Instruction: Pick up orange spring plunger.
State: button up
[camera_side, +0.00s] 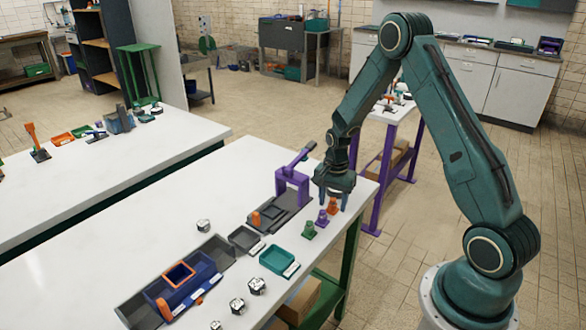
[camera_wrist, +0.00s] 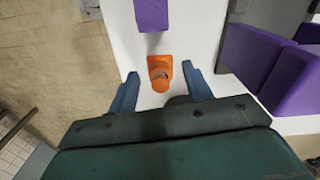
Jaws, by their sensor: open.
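The orange spring plunger (camera_side: 332,206) stands on the white table near its right edge, at the end of a short row of plungers. It shows in the wrist view (camera_wrist: 160,72) at the upper middle, with a dark grey detail on its body. My gripper (camera_side: 331,202) is above and around it, pointing down. In the wrist view my gripper's (camera_wrist: 159,72) two blue fingers are apart, one on each side of the orange plunger, with white table visible in both gaps. The gripper is open and empty. How far the fingertips reach down the plunger is hard to tell.
A purple plunger (camera_side: 321,217) stands close beside the orange one, then a green plunger (camera_side: 309,230). A purple lever press (camera_side: 292,182) stands just left of my gripper. A teal tray (camera_side: 268,258) and grey tray (camera_side: 240,235) lie further forward. The table edge is close on the right.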

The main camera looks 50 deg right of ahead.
grip_shut()
jog(key=shift+r, duration=0.1)
notch_tip(320, 180, up, 20)
dwell(0.9)
dwell(0.4)
